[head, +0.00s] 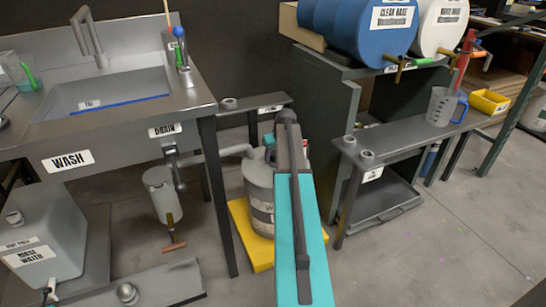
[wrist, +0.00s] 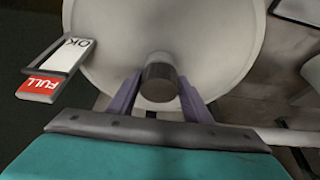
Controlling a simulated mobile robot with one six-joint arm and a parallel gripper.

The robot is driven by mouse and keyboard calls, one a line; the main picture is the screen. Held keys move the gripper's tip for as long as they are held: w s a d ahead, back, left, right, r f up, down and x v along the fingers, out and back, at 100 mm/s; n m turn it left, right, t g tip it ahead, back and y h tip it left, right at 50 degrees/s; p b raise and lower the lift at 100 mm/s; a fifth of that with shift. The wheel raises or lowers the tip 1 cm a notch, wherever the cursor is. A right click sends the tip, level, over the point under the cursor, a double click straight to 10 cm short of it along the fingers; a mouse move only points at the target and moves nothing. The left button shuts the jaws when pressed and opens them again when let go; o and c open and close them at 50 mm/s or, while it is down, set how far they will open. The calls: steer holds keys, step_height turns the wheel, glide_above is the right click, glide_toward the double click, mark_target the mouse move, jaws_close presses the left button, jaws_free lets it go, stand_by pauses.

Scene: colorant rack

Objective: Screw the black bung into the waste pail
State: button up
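The waste pail (head: 258,190) is a pale grey drum low on the floor, partly hidden behind my teal arm in the head view. In the wrist view its round pale top (wrist: 215,50) fills the middle. The black bung (wrist: 160,82), a short dark cylinder, is over the near part of that top. My gripper (wrist: 160,88) has its two purple fingers against either side of the bung, shut on it. I cannot tell whether the bung sits in an opening or just above it. The head view hides the bung and fingers behind my arm.
A yellow tray (head: 240,228) lies under the pail. A grey drain pipe (head: 222,153) runs to the pail from the left. An OK/FULL tag (wrist: 55,68) stands left of the pail's top.

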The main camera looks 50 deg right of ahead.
steer(key=shift+o, duration=0.7)
steer(key=shift+n+y+p, duration=0.7)
steer(key=shift+n+p, duration=0.1)
steer(key=shift+n, duration=0.7)
steer(key=shift+n+y+p, duration=0.6)
steer(key=shift+n+y, duration=0.1)
steer(key=shift+n, duration=1.2)
